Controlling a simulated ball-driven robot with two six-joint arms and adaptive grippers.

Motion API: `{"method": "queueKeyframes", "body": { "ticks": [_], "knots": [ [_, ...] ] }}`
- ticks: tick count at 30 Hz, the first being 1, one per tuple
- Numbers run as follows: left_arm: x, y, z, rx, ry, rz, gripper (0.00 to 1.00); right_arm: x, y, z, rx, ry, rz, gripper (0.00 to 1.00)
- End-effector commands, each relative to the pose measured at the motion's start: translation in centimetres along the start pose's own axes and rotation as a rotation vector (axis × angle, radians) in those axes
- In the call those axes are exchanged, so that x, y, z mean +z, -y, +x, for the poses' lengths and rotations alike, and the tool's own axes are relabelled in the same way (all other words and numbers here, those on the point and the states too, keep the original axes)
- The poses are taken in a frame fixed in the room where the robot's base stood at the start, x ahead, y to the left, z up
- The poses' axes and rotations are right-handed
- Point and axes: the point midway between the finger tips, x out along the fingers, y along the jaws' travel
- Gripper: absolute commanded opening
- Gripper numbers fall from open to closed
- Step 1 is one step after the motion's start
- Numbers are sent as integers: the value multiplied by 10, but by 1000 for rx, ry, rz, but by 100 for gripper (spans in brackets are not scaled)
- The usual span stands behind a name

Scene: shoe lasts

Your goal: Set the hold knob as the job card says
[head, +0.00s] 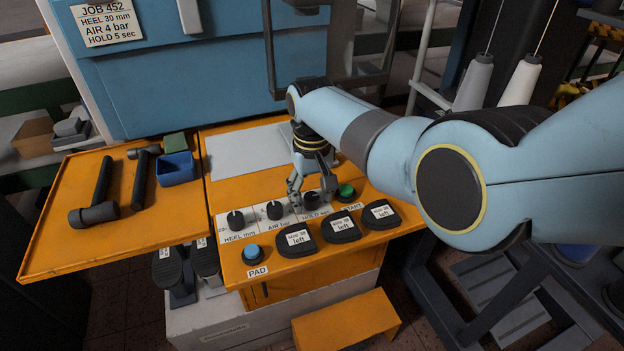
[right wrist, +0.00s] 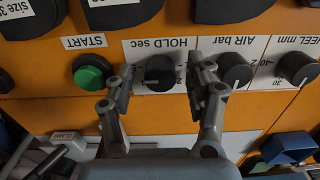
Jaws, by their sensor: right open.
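The job card (head: 107,22) on the blue machine reads JOB 452, HEEL 30 mm, AIR 4 bar, HOLD 5 sec. The black hold knob (head: 312,199) is on the orange panel, between the air knob (head: 274,210) and the green start button (head: 345,192). My right gripper (head: 311,190) is over the hold knob. In the right wrist view, upside down, its open fingers stand on either side of the hold knob (right wrist: 160,73), with gaps visible. A pale pointer mark seems to face left there. The fingers hide much of its scale. My left gripper is out of view.
The heel knob (head: 236,220) is left of the air knob. Several dark pads marked left, one of them here (head: 342,228), and a blue PAD button (head: 253,253) lie in front. Hammers and a blue bin (head: 177,169) sit on the left tray (head: 60,235).

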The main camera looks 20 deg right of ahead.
Motion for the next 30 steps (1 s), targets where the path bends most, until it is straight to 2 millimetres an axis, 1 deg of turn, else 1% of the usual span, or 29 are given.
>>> {"method": "queueKeyframes", "body": {
  "ticks": [5, 12, 16, 21, 30],
  "knots": [
    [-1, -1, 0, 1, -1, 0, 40, -1, 1, -25, -1, -6, 1, 55],
    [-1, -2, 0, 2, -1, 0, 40, -1, 0, -81, 0, -6, 0, 55],
    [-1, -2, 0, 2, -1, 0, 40, -1, 0, -102, 0, -4, 0, 55],
    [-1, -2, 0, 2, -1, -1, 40, 0, 0, -114, 0, -2, 0, 55],
    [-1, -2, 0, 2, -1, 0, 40, 0, 0, -116, 0, -1, 0, 55]
  ]
}}
